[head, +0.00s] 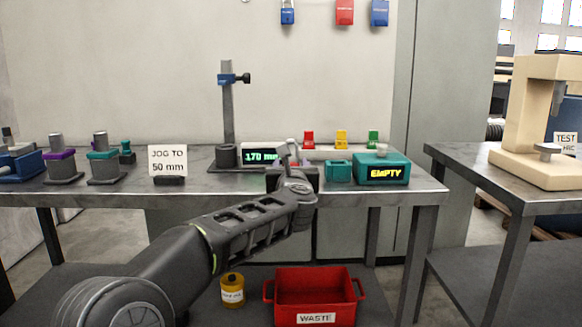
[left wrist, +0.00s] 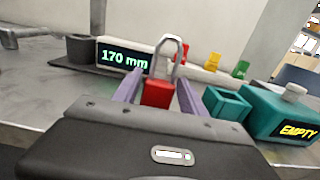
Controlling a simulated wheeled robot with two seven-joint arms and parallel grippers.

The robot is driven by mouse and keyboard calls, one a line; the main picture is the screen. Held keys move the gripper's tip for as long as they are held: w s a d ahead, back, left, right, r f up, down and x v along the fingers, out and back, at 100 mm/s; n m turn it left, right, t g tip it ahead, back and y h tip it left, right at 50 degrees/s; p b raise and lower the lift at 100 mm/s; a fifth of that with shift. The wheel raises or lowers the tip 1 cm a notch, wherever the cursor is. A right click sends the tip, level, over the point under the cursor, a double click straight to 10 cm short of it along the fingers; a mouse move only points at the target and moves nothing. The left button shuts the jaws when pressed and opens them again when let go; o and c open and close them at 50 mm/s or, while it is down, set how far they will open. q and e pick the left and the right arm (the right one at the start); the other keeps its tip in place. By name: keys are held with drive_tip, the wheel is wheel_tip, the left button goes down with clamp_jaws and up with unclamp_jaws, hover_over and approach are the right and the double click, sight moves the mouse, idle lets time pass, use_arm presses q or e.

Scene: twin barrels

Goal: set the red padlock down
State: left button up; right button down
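The red padlock (left wrist: 157,94) is upright between the two fingers of my left gripper (left wrist: 158,88), its silver shackle pointing up. The fingers lie close along both sides of the red body and appear shut on it. In the head view my left gripper (head: 290,165) is over the front part of the workbench (head: 225,192), and a silver shackle (head: 292,150) shows above it. The padlock's underside is hidden, so I cannot tell whether it touches the bench. My right gripper is not in view.
A teal box marked EMPTY (head: 381,171) and a smaller open teal box (head: 338,171) stand to the right. The 170 mm display (head: 260,156) and a post stand (head: 227,115) are behind left. Red, yellow and green pieces stand behind. A red WASTE bin (head: 315,285) is below.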

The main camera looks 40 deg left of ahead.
use_arm(q)
drive_tip(key=shift+o, duration=1.1)
drive_tip(key=shift+r, duration=0.1)
drive_tip(key=shift+r+p, duration=0.2)
drive_tip(key=shift+p, duration=0.1)
drive_tip(key=v, duration=1.2)
drive_tip(key=shift+f, duration=0.15)
